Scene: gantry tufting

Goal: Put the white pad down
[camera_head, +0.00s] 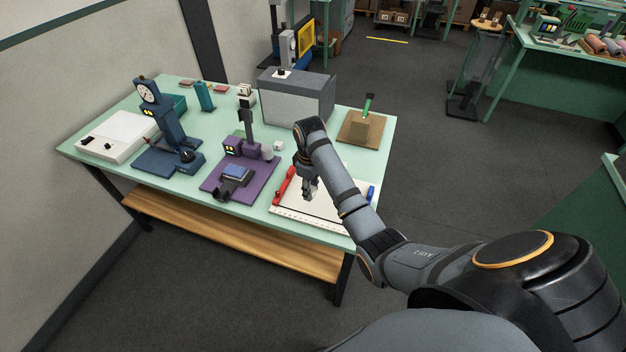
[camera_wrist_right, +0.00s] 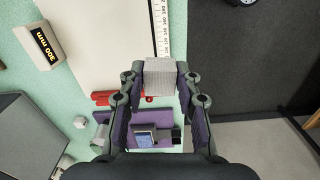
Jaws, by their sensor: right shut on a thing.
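My right gripper (camera_head: 311,194) reaches over the white board at the front right of the green table. In the right wrist view the gripper (camera_wrist_right: 160,88) is shut on a pale grey-white block, the white pad (camera_wrist_right: 160,76), with one finger on each side of it. The board (camera_wrist_right: 105,35) lies beyond the pad there, with a ruler strip (camera_wrist_right: 161,25) along its edge. In the head view the pad is too small to make out between the fingers, and any gap to the board cannot be told. My left gripper is in neither view.
A red clamp (camera_head: 285,185) lies at the board's left edge. A purple base (camera_head: 222,190) with a blue-topped block (camera_head: 236,173) stands to the left. A grey box (camera_head: 290,100) stands behind. The white board (camera_head: 330,212) has bare room in front.

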